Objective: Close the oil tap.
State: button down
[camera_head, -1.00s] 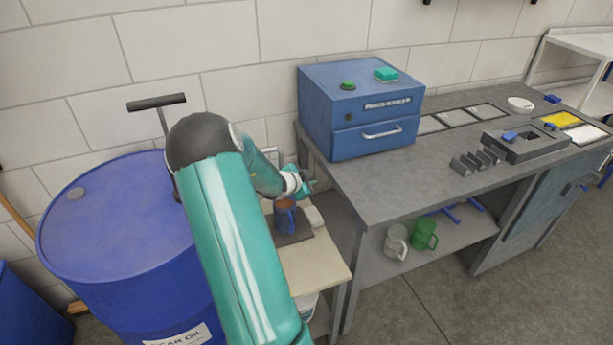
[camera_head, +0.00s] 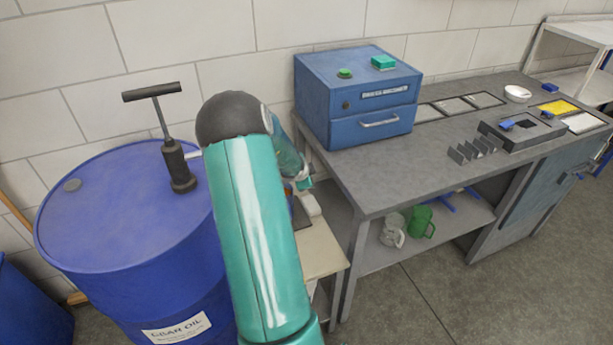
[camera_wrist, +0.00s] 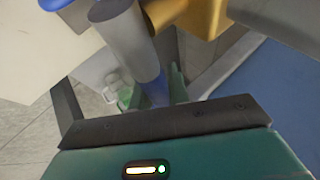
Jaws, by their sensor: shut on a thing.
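In the head view my gripper (camera_head: 303,183) is past my teal arm, low above the small cream stand (camera_head: 318,250) beside the blue oil drum (camera_head: 110,215). The arm hides the tap and most of the stand's top there. In the wrist view a brass-coloured tap body (camera_wrist: 198,15) shows at the top. A grey cylinder with a blue lower part, apparently the tap handle (camera_wrist: 122,35), runs down between my fingers. My gripper (camera_wrist: 150,88) is shut on it. The exact finger contact is partly hidden.
A black hand pump (camera_head: 172,150) stands on the drum. A grey workbench (camera_head: 400,185) with a blue cabinet (camera_head: 350,105) is close on the right. Open floor lies in front.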

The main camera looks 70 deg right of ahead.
jog(key=shift+a+f, duration=0.1)
jog(key=c, duration=1.3)
grip_release()
jog(key=shift+c, duration=0.2)
jog(key=w+v, duration=0.1)
jog(key=v, duration=1.2)
jog(key=shift+s+a+r, duration=0.25)
jog(key=shift+s+r, duration=0.1)
jog(key=shift+s, duration=0.1)
